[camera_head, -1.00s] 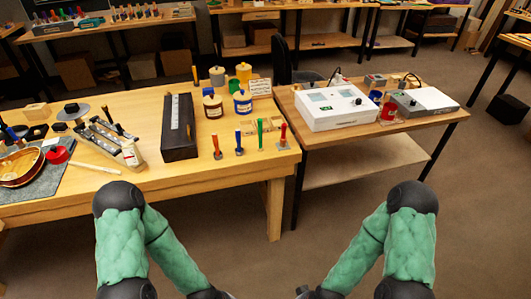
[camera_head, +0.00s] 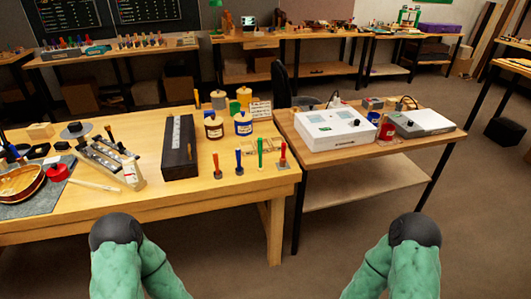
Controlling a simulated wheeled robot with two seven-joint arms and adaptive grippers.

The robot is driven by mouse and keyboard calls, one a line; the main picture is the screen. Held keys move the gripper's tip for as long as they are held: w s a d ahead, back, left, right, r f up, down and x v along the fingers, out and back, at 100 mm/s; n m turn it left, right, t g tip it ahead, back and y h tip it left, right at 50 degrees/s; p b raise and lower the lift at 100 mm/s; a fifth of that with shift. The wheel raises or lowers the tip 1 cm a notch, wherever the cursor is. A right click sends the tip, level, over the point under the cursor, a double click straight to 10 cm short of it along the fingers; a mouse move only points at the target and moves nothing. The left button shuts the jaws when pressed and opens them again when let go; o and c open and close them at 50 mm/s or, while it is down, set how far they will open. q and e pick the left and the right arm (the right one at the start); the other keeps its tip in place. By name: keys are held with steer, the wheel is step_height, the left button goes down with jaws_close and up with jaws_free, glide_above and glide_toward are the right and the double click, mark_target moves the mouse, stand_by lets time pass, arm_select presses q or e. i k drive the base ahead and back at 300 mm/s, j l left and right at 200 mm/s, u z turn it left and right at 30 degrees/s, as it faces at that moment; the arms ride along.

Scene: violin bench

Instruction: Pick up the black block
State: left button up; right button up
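A long black block (camera_head: 180,151) with a pale ruler-like strip along its top lies on the wooden bench (camera_head: 150,208), left of the picture's middle. Small dark pieces (camera_head: 38,151) lie farther left by the violin body (camera_head: 20,182); I cannot tell if one of them is a block. My two green arms reach in from the bottom edge, in front of the bench and apart from the block. Both grippers are below the frame and hidden.
Right of the block stand a red-labelled jar (camera_head: 213,128), a blue-labelled jar (camera_head: 243,124) and several coloured-handled tools (camera_head: 260,152). A second table with a white device (camera_head: 335,129) stands to the right. Bare bench lies in front of the block.

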mark_target(73, 127)
steer(key=u, duration=1.35)
